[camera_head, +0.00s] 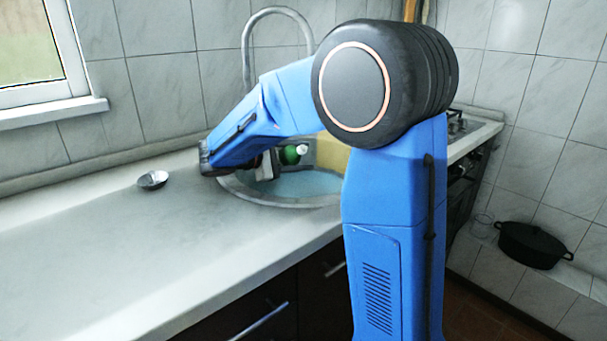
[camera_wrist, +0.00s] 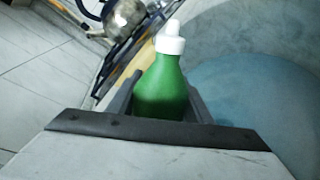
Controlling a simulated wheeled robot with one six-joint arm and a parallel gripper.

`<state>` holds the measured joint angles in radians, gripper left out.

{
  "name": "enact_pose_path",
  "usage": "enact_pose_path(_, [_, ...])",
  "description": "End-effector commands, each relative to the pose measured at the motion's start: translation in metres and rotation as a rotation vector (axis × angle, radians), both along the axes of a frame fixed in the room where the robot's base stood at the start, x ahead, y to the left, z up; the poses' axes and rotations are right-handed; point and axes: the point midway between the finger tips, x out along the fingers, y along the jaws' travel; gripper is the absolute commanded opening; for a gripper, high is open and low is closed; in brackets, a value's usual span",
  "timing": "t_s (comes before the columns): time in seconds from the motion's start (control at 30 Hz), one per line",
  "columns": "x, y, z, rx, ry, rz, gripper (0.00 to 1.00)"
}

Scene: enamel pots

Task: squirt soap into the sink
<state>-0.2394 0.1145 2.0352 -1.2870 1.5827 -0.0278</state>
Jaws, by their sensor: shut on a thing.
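A green soap bottle (camera_wrist: 162,88) with a white cap and nozzle (camera_wrist: 171,40) sits between the two fingers of my gripper (camera_wrist: 163,100) in the wrist view. My gripper is shut on it. In the head view the bottle (camera_head: 289,156) lies tilted over the sink, its white tip pointing right. The round sink (camera_head: 238,192) is set in the counter, with a pale blue inside (camera_head: 305,183). My arm hides part of the sink's right side. My gripper (camera_head: 275,160) is partly hidden by my wrist in the head view.
A small metal bowl (camera_head: 152,180) stands on the pale counter (camera_head: 130,235) left of the sink. A tall curved faucet (camera_head: 247,45) rises behind the sink. A black pot (camera_head: 533,247) is at the right. A metal kettle (camera_wrist: 125,17) shows in the wrist view.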

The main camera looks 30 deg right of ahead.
Motion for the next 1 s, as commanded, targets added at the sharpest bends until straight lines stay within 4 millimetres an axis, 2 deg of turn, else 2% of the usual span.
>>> enact_pose_path(1.0, [0.0027,0.0006,-0.0014,0.012,-0.050,0.000,0.15])
